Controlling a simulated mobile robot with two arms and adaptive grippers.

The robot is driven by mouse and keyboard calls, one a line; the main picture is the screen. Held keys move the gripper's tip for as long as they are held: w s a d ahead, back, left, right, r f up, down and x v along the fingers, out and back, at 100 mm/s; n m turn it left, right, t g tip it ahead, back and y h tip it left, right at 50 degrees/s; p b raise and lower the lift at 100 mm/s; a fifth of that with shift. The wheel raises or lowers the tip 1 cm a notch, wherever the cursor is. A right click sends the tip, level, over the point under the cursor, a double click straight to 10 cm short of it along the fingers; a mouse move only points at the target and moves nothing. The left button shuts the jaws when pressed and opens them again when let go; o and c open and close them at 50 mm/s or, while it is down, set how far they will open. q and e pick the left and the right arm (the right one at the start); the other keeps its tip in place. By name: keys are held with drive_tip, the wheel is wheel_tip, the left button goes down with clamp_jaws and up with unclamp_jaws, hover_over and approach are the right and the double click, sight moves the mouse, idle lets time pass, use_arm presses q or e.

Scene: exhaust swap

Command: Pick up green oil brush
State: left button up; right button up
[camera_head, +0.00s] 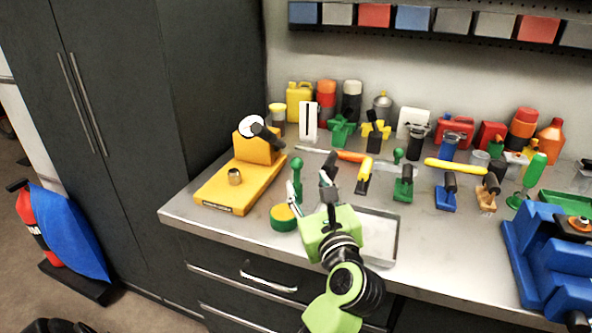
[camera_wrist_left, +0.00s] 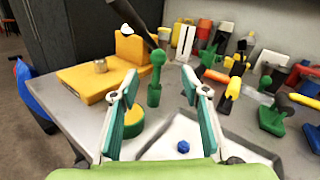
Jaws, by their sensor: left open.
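A green upright tool with a ball-shaped top, which I take for the green oil brush (camera_head: 297,172), stands on the bench behind the round green and yellow tin. It also shows in the left wrist view (camera_wrist_left: 156,78), upright and beyond the fingertips, in the gap between them. My left gripper (camera_head: 311,190) is open and empty, above the front of the bench; its two green-padded fingers (camera_wrist_left: 160,84) are spread apart in the wrist view. The fingers are not seen touching the tool. My right gripper is in neither view.
The green and yellow tin (camera_head: 284,219) sits near the front edge. A metal tray (camera_head: 388,258) lies right of it, with a blue nut (camera_wrist_left: 183,147) in it. A yellow block fixture (camera_head: 225,190) stands left. Clamps and bottles crowd the back; a blue vise (camera_head: 550,250) stands right.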

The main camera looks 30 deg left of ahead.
sight(299, 168)
use_arm(q)
drive_tip(key=x, duration=0.4)
drive_tip(key=shift+w+a+p, duration=0.25)
drive_tip(key=shift+a+p, duration=0.1)
drive_tip(key=shift+w+a+f, duration=0.1)
drive_tip(key=shift+a, duration=0.05)
drive_tip(key=shift+p+x, duration=0.5)
drive_tip(key=shift+x, duration=0.25)
drive_tip(key=p+x, duration=0.1)
drive_tip(key=x, duration=0.2)
drive_tip(key=shift+w+a+f, duration=0.2)
drive_tip(key=shift+a, duration=0.15)
drive_tip(key=shift+d, duration=0.1)
clamp_jaws()
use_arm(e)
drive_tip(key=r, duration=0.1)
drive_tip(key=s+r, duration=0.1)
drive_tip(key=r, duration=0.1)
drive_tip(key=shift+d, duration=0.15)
